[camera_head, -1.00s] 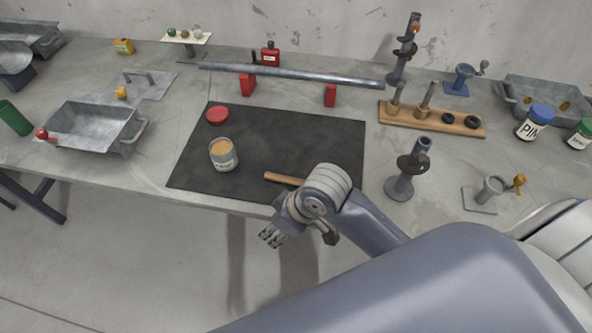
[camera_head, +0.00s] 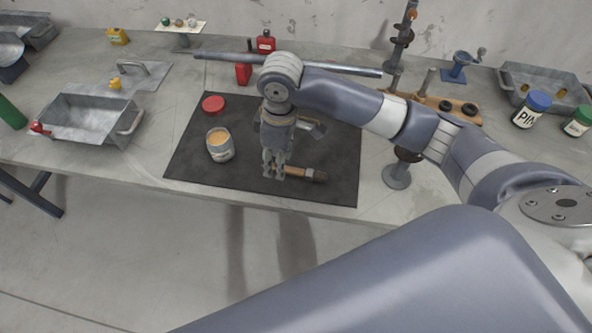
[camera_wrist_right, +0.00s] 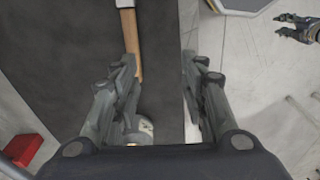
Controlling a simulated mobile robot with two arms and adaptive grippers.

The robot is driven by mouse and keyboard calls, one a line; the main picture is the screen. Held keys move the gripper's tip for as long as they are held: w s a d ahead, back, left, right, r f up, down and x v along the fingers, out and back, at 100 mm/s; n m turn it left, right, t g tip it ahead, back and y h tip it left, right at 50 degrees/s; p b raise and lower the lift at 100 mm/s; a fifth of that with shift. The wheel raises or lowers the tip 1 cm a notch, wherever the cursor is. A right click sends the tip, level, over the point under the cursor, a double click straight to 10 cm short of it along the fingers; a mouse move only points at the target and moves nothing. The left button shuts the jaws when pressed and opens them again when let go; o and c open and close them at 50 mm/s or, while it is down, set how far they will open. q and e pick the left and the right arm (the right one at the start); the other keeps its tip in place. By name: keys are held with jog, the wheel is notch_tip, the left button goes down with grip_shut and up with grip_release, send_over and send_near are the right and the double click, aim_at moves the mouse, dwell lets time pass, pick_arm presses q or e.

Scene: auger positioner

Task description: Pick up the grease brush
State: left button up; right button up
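The grease brush (camera_head: 292,171) lies on the dark mat (camera_head: 335,150), its wooden handle pointing left and its dark head right. My right gripper (camera_head: 274,172) points down at the handle end. In the right wrist view the handle (camera_wrist_right: 131,42) runs down beside the left-hand finger of the open right gripper (camera_wrist_right: 160,62), which partly covers its end. Nothing is held between the fingers; contact with the handle cannot be told. My left gripper (camera_wrist_right: 280,25) shows small at the top right of the wrist view, fingers apart and empty.
An open tin (camera_head: 220,152) stands on the mat just left of my right gripper. A red lid (camera_head: 213,104) lies behind it. A long metal rod (camera_head: 225,58) on red supports lies behind my right arm. A dark stand (camera_head: 396,178) is right of the mat.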

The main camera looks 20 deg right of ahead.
jog(key=w+d+r, duration=0.2)
jog(key=d, duration=0.2)
send_over(288, 169)
jog(key=shift+h, duration=0.4)
notch_tip(288, 169, down, 5)
jog(key=shift+r+p, duration=0.2)
jog(key=shift+p, duration=0.2)
jog(key=f, duration=0.1)
jog(key=f+p, duration=0.1)
jog(key=f, duration=0.1)
jog(key=w+f, duration=0.1)
jog(key=f, duration=0.1)
jog(key=shift+a+p, duration=0.3)
jog(key=shift+a, duration=0.05)
jog(key=shift+f, duration=0.3)
grip_shut()
